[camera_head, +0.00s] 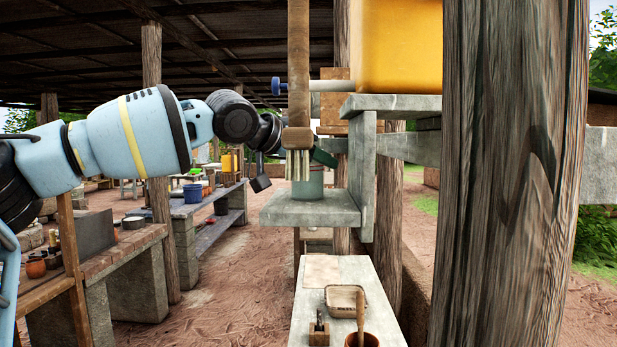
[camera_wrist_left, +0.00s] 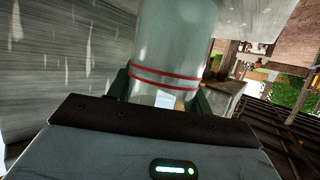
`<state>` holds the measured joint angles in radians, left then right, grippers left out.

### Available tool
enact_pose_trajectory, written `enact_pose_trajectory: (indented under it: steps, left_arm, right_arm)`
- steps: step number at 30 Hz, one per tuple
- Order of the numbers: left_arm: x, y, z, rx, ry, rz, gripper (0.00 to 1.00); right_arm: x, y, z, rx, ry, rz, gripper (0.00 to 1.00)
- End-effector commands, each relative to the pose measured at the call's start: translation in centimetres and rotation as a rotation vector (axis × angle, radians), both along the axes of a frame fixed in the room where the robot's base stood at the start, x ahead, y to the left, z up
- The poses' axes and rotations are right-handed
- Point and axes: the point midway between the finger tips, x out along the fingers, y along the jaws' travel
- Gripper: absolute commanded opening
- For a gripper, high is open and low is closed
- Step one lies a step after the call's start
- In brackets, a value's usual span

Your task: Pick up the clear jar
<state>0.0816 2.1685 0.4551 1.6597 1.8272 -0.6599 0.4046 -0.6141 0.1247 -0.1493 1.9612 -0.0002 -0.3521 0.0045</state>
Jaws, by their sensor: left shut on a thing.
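The clear jar (camera_head: 309,187) is at the small grey stone ledge (camera_head: 345,208) beside the upright slab. Its lower part shows just above the ledge top; I cannot tell whether it touches. In the left wrist view the jar (camera_wrist_left: 174,48) is a pale see-through cylinder with two thin red bands. My left gripper (camera_head: 308,160) reaches in from the left, its dark green fingers either side of the jar, shut on it. The fingers also show in the left wrist view (camera_wrist_left: 160,92). A hanging brush (camera_head: 298,138) hides part of the jar and gripper. My right gripper is not in view.
A yellow container (camera_head: 398,45) stands on the upper stone shelf (camera_head: 395,104). A thick wooden post (camera_head: 515,180) fills the right. Below, a pale bench (camera_head: 322,272) holds a small tray (camera_head: 345,300) and a brown pot (camera_head: 361,340). Open dirt floor lies left of it.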

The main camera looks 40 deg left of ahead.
Motion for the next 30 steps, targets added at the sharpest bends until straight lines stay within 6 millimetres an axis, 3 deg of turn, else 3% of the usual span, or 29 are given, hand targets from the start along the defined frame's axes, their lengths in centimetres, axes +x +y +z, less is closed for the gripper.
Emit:
enact_pose_trajectory:
  steps: [8, 17, 30]
  left_arm:
    - [0.1, 0.0, 0.6, -0.001, -0.002, 0.0, 0.24]
    - [0.2, 0.0, 3.5, -0.001, 0.002, 0.0, 0.24]
    - [-7.6, -0.3, 4.5, -0.001, -0.009, -0.003, 0.24]
  right_arm:
    - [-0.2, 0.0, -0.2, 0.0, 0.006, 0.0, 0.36]
    - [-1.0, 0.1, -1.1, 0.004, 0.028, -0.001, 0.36]
    - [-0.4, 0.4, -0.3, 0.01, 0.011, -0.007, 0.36]
